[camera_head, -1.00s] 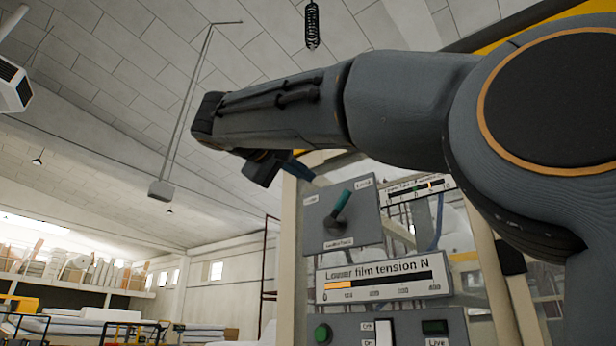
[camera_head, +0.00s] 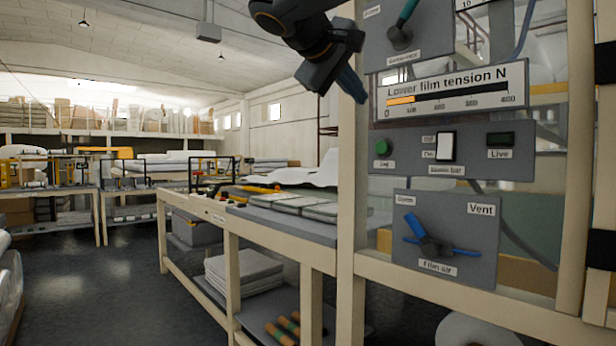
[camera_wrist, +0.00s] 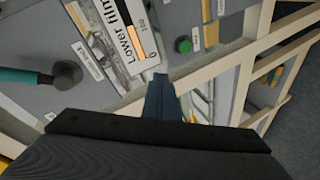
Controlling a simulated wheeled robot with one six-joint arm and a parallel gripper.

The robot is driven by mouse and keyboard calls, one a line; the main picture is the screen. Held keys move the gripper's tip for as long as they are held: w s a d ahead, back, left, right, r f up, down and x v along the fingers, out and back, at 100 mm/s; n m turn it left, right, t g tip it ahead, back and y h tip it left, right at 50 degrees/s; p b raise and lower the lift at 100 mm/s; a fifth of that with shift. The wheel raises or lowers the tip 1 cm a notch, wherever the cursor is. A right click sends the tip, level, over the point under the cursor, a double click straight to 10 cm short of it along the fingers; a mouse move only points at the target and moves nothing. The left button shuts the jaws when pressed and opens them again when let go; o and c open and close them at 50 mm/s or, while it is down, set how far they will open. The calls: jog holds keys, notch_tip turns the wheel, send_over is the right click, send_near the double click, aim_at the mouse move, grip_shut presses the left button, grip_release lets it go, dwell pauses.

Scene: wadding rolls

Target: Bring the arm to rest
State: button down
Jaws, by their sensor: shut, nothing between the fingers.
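My gripper (camera_head: 350,88) hangs from my dark arm at the top middle of the head view, pointing down and to the right. Its blue fingers are together and hold nothing. They are close in front of the cream post, left of the film tension gauge (camera_head: 455,88); I cannot tell how near. In the wrist view my gripper (camera_wrist: 160,82) also shows shut, with the gauge (camera_wrist: 120,40) beyond its tips.
A teal-handled lever (camera_head: 403,30), a green button (camera_head: 383,148) with a white switch (camera_head: 446,146), and a blue-handled film air valve (camera_head: 436,247) sit on grey panels. A workbench (camera_head: 230,222) stands left. Floor (camera_head: 90,270) further left is clear.

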jog(key=s+d+f+n+g+y, duration=0.1)
jog(key=s+f+g+y, duration=0.2)
jog(key=f, duration=1.1)
jog(key=s+f+g+y, duration=0.1)
jog(key=s+f+g, duration=0.3)
jog(key=f, duration=1.1)
jog(key=s+f+m+g+y, duration=0.4)
jog(key=s+f+g+y, duration=0.1)
jog(key=s+f, duration=1.8)
jog(key=d+r+m+p, duration=0.2)
jog(key=d+r+p, duration=0.6)
jog(key=p, duration=0.7)
jog(key=shift+w+h, duration=0.2)
jog(key=shift+h, duration=0.2)
jog(key=shift+d, duration=0.15)
